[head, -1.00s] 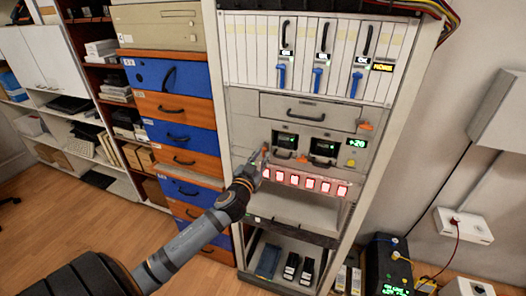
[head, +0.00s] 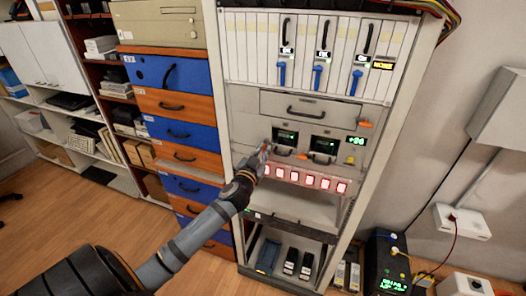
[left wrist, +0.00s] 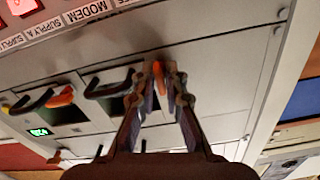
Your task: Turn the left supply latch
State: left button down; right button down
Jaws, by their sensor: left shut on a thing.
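The left supply latch, a small orange lever (left wrist: 158,72), is between the fingertips of my left gripper (left wrist: 163,76) in the left wrist view, and the fingers are closed on it. In the head view my left gripper (head: 264,153) is at the rack front, just left of the left supply unit (head: 286,138), and mostly hides the latch. The right supply's orange latch (head: 302,156) sits between the two units; it also shows in the left wrist view (left wrist: 59,96). My right gripper is not in view.
Red lit switches (head: 310,182) run in a row just below the supplies. A drawer with a black handle (head: 306,112) is above. Cards with blue levers (head: 317,77) fill the rack top. An open shelf (head: 295,208) lies below. Blue and orange drawers (head: 180,135) stand left.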

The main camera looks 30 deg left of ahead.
pick_arm(q)
jog(key=m, duration=0.5)
jog(key=shift+p, duration=0.3)
jog(key=shift+m+p, duration=1.8)
jog(key=shift+m, duration=4.5)
jog(key=c, duration=1.7)
grip_release()
